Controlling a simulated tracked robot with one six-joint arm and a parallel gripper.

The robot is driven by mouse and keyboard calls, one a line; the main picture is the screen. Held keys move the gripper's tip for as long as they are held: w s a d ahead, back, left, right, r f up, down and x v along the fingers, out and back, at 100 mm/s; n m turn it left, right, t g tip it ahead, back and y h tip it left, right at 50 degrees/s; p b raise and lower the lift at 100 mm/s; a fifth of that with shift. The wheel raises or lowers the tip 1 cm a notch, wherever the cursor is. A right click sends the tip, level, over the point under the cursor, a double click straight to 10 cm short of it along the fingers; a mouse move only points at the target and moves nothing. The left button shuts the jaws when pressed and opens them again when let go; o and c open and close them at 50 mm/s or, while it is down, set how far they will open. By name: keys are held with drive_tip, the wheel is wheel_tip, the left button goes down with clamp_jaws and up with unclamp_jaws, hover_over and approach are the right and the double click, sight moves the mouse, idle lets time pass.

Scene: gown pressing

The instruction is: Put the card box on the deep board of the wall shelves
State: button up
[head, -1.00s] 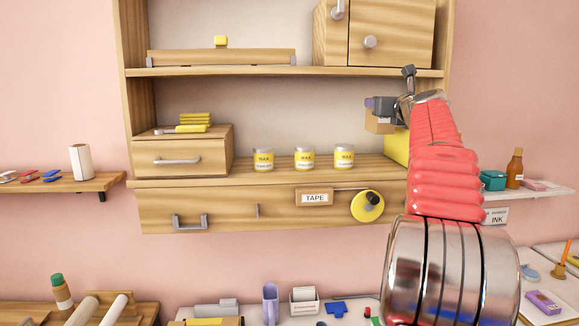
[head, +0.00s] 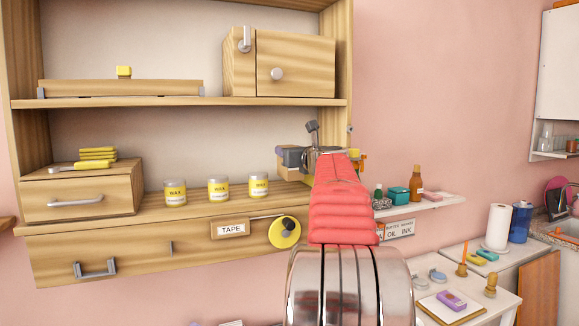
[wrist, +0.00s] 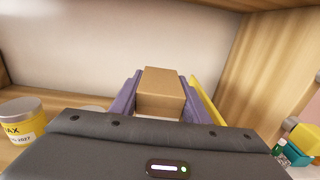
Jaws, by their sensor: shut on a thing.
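The card box is a small plain brown box. In the wrist view the card box (wrist: 161,92) sits between the purple fingers of my gripper (wrist: 158,100), which is shut on it. In the head view my gripper (head: 292,157) is at the right end of the wall shelves, in front of the lower compartment, and my red arm hides part of that end. The lower board (head: 290,193) sticks out further than the upper board (head: 200,102). The box appears above the lower board; I cannot tell whether it touches.
Three wax tins (head: 218,188) stand on the lower board, left of my gripper. A small drawer unit (head: 85,192) fills its left end. A yellow thing (wrist: 205,103) is close right of my fingers. The shelves' right side wall (wrist: 265,70) is near.

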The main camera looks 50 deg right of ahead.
drive_tip(key=shift+f, duration=2.05)
drive_tip(key=shift+f, duration=0.1)
drive_tip(key=o, duration=1.2)
drive_tip(key=shift+c, duration=0.2)
drive_tip(key=shift+s+a, duration=0.2)
drive_tip(key=shift+s, duration=0.2)
drive_tip(key=v, duration=1.1)
drive_tip(key=shift+a, duration=0.1)
